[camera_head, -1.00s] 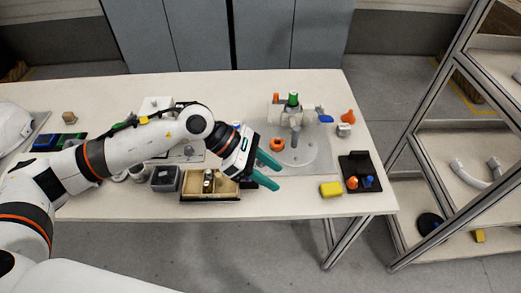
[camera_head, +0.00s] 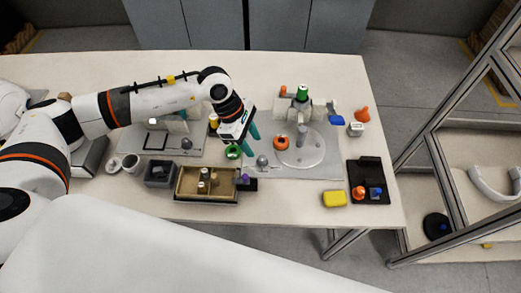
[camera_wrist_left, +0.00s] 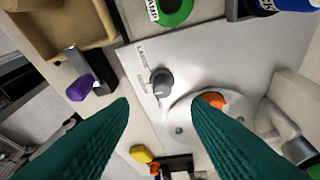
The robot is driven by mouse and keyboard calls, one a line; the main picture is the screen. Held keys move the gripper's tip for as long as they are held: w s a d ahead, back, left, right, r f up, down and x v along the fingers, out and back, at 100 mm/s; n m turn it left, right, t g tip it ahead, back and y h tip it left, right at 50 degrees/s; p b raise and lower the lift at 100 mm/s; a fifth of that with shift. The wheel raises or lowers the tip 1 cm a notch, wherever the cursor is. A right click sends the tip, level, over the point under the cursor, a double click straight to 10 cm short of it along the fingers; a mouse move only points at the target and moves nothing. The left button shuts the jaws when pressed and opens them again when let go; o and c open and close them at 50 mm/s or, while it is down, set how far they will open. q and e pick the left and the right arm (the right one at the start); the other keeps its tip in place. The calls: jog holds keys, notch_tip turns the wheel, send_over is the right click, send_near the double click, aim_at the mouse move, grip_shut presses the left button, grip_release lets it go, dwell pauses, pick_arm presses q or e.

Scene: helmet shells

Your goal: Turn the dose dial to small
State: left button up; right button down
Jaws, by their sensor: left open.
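The dose dial is a dark grey round knob (camera_head: 262,161) on a pale grey plate, left of the white round base. It shows larger in the left wrist view (camera_wrist_left: 162,82), beside printed labels on the plate that are too small to read surely. My left gripper (camera_head: 251,141) is open, its two teal fingers pointing down just above and left of the knob in the head view. In the left wrist view the knob appears beyond and between the spread fingertips (camera_wrist_left: 161,104), with nothing held. My right gripper is not in view.
A green ring (camera_head: 232,152) and a tan tray (camera_head: 180,196) lie left of the dial; a purple-ended piece (camera_head: 245,179) is in front. A yellow block (camera_head: 335,199) lies near the front edge.

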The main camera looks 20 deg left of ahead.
aim_at(262, 158)
pick_arm(q)
jog(key=p+x, duration=0.1)
jog(key=x, duration=0.5)
jog(key=shift+w+d, duration=0.15)
jog(key=shift+f, duration=0.3)
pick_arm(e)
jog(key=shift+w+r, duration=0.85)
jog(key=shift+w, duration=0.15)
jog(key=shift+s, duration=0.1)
pick_arm(q)
grip_shut()
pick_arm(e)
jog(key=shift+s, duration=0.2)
